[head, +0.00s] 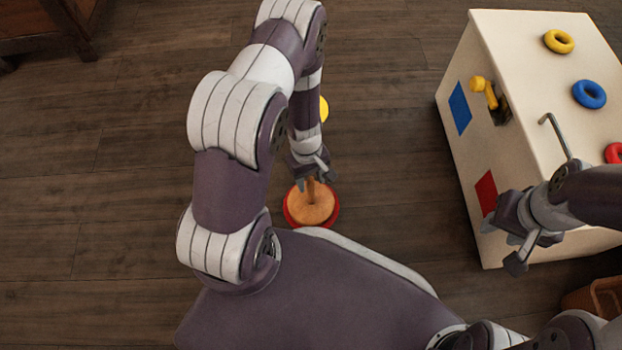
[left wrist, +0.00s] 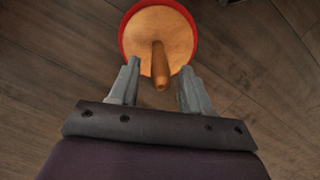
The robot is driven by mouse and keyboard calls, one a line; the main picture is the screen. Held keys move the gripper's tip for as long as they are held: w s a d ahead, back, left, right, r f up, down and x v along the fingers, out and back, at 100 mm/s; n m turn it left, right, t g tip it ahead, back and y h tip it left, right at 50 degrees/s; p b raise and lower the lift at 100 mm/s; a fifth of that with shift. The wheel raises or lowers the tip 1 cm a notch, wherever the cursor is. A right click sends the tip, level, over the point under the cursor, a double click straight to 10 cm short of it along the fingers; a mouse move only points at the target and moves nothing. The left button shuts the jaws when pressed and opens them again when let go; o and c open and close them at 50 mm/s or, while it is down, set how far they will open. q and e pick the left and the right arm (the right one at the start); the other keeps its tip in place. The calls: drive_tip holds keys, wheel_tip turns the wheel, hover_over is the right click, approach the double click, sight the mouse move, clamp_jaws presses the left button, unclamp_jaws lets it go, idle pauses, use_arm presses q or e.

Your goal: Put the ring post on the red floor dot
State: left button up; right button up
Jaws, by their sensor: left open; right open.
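The ring post is a round wooden base (head: 310,205) with an upright peg. It stands on the red floor dot (head: 334,217), whose rim shows around the base. In the left wrist view the base (left wrist: 150,28) lies over the red dot (left wrist: 123,35), and the peg (left wrist: 160,68) points towards the camera. My left gripper (head: 314,180) is open at the peg's upper part, with one finger (left wrist: 160,76) on each side and visible gaps. My right gripper (head: 514,252) is open and empty beside the cream box's near side.
The cream box (head: 520,65) at the right carries a yellow ring (head: 559,41), a blue ring (head: 589,94) and a red ring (head: 615,153). A yellow floor dot (head: 324,108) is partly hidden behind my left arm. A wicker basket (head: 597,297) is at lower right.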

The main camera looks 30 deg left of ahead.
use_arm(q)
wheel_tip(320, 180, up, 22)
drive_tip(key=w+d+r+m+t+p, duration=0.1)
drive_tip(key=w+d+m+p, duration=0.1)
drive_tip(key=m+p, duration=0.3)
drive_tip(key=s+r+m+t+y, duration=0.1)
drive_tip(key=s+r+m, duration=0.4)
drive_tip(key=r, duration=0.5)
drive_tip(key=shift+s+d+m, duration=0.4)
drive_tip(key=shift+s, duration=0.4)
use_arm(e)
wheel_tip(320, 180, up, 7)
drive_tip(key=shift+r, duration=0.15)
